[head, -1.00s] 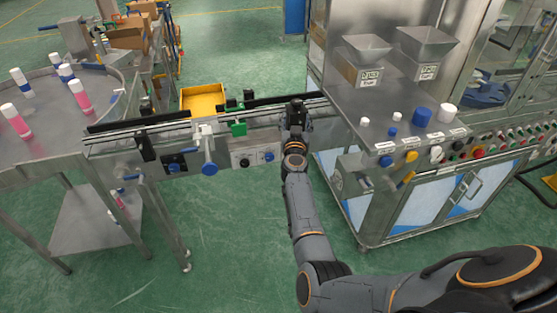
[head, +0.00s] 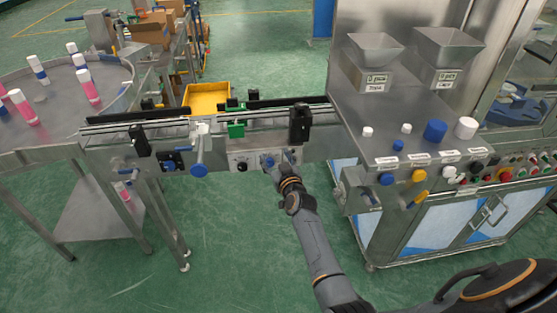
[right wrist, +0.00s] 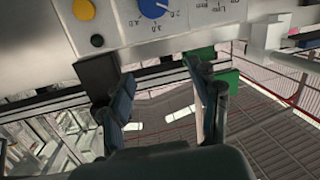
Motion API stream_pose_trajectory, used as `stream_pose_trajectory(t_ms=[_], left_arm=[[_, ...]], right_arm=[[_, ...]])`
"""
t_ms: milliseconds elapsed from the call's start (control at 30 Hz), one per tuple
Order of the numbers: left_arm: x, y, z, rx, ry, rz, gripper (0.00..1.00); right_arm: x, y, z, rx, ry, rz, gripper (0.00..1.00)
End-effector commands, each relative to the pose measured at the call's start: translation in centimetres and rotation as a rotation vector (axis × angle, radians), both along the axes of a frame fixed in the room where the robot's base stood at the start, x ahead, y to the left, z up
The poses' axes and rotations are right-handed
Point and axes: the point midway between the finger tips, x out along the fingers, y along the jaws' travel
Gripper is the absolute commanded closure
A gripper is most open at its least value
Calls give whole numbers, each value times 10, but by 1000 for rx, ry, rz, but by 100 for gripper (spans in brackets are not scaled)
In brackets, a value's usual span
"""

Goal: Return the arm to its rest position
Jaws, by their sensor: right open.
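My right arm comes up from the lower right in the head view. Its gripper (head: 279,161) is at the front of the conveyor's control panel (head: 252,153), by a blue dial (head: 267,160). In the right wrist view my right gripper (right wrist: 165,95) has its two fingers spread apart with nothing between them. The blue dial (right wrist: 152,7) with printed numbers shows at the top of that view, beyond the fingertips. I cannot tell from the head view whether the fingers touch the panel. My left gripper is not in view.
The conveyor (head: 265,120) runs behind the gripper, with a black block (head: 299,123) and a green clamp (head: 236,121) on it. A machine cabinet (head: 440,235) with knobs stands right. A round table (head: 45,110) with bottles stands left. The floor (head: 240,255) in front is clear.

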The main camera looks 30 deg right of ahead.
Motion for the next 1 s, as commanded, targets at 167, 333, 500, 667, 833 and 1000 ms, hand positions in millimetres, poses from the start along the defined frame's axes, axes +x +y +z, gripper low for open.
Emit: stream_pose_trajectory(t_ms=[167, 333, 500, 667, 833, 1000], left_arm=[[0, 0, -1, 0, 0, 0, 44], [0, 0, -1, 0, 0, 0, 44], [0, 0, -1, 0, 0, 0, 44], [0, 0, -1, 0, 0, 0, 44], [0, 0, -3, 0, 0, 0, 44], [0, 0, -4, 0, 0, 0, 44]], right_arm=[[-3, 4, -7, 1, 16, 10, 38], [-3, 4, -7, 2, 16, 10, 38], [-3, 3, -6, 2, 15, 10, 38], [-4, 5, -11, 2, 24, 12, 38], [-26, 21, -71, 12, 133, 48, 38], [-87, 48, -180, 30, 345, 106, 38]])
